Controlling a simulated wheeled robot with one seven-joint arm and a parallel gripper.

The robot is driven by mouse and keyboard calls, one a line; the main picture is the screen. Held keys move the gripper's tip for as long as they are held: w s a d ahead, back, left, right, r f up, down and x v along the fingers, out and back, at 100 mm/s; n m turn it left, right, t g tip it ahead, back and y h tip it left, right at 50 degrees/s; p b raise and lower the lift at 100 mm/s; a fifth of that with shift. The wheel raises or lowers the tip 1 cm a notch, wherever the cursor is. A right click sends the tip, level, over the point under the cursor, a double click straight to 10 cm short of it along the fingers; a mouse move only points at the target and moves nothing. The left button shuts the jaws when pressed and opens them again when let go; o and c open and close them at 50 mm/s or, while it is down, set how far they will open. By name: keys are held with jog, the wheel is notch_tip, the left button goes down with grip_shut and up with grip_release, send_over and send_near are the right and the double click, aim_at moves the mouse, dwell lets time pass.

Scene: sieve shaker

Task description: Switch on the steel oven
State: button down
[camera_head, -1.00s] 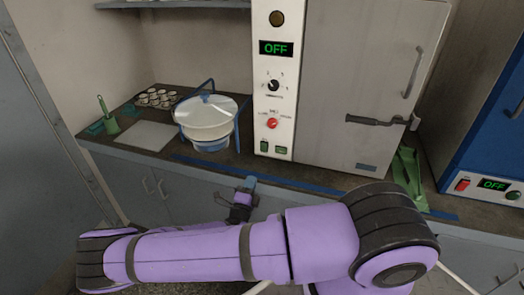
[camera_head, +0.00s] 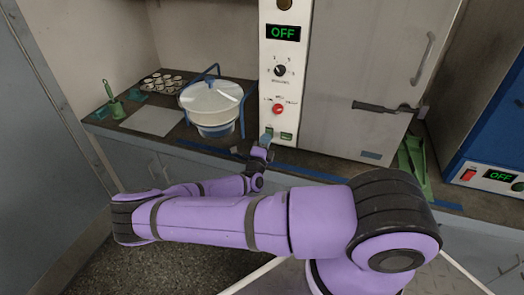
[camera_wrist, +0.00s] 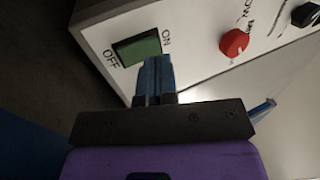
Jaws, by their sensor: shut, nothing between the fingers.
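The steel oven (camera_head: 362,75) stands at the back with its door shut. The display (camera_head: 283,33) on its white control panel reads OFF in green. In the wrist view a green switch (camera_wrist: 137,48) lies between ON and OFF labels. My blue fingertips (camera_wrist: 155,62) are together and empty, overlapping its ON end. I cannot tell whether they touch it.
A red knob (camera_head: 278,109) and a black dial (camera_head: 280,71) sit above the switches. A lidded white pot (camera_head: 211,98) in a blue frame stands left of the oven. Green pieces (camera_head: 414,165) lie right of it, beside a blue machine (camera_head: 497,125) whose display reads OFF.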

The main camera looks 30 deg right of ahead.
jog(key=shift+x, duration=0.95)
jog(key=shift+w+d+r, duration=0.1)
jog(key=shift+d+r, duration=0.1)
jog(key=shift+f, duration=0.1)
jog(key=shift+a, duration=0.2)
jog(key=s+a+f, duration=0.1)
jog(key=s+a, duration=0.7)
jog(key=a, duration=0.2)
jog(key=shift+s+a, duration=0.25)
jog(key=shift+a, duration=0.1)
